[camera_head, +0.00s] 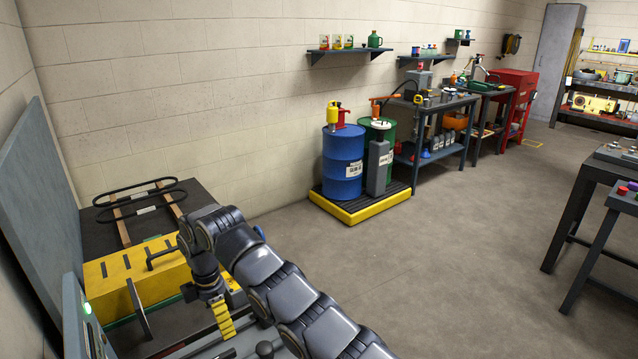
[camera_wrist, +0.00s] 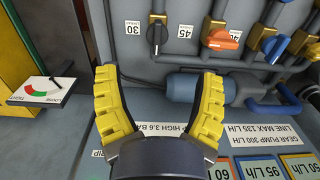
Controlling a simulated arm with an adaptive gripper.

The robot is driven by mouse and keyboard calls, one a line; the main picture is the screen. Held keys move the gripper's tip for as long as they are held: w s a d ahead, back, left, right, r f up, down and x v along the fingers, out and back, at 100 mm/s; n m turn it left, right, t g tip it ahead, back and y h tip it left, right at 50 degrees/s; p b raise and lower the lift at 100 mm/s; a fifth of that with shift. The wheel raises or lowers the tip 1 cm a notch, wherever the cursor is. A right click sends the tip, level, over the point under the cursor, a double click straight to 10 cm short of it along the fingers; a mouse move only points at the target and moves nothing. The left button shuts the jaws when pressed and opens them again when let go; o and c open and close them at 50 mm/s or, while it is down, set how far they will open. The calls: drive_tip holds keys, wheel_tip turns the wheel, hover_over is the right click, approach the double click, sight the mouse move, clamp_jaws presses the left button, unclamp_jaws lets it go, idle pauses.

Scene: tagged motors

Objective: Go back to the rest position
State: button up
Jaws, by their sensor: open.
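My gripper (camera_head: 222,316) hangs at the end of my arm at the lower left of the head view, over grey equipment beside a yellow box. In the wrist view my gripper (camera_wrist: 160,88) has its two yellow padded fingers spread wide, with nothing between them. Beyond the fingers is a grey panel (camera_wrist: 125,50) with a black knob (camera_wrist: 157,34) and an orange knob (camera_wrist: 222,40). A blue-grey motor (camera_wrist: 195,85) lies behind the fingertips, partly hidden by the right finger. I cannot tell if the fingers touch anything.
The yellow box (camera_head: 118,280) and a black looped frame (camera_head: 137,200) lie near my arm. A tall grey panel (camera_head: 40,200) stands at the left. Blue (camera_head: 342,165) and green drums stand on a yellow-edged pallet (camera_head: 352,211). The middle floor (camera_head: 430,250) is clear.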

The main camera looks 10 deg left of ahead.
drive_tip(key=w+d+r+m+h, duration=0.1)
drive_tip(key=w+d+r+m, duration=0.2)
drive_tip(key=d, duration=0.5)
drive_tip(key=d+r+m+h, duration=0.2)
drive_tip(key=d+r+m, duration=0.25)
drive_tip(key=d, duration=0.35)
drive_tip(key=w+d+r+m+h, duration=0.1)
drive_tip(key=w+d+r+m, duration=0.1)
drive_tip(key=d+m, duration=0.45)
drive_tip(key=s+d+r+m, duration=0.55)
drive_tip(key=s+d, duration=0.35)
drive_tip(key=d, duration=0.2)
drive_tip(key=s+f+m+g+y, duration=0.1)
drive_tip(key=s+f+m+y, duration=0.1)
drive_tip(key=s, duration=1.1)
drive_tip(key=s+f+m+y, duration=0.2)
drive_tip(key=s+m, duration=0.3)
drive_tip(key=s, duration=0.7)
drive_tip(key=shift+s+d+f+g, duration=0.3)
drive_tip(key=shift+s+g, duration=0.05)
drive_tip(key=shift+g, duration=0.05)
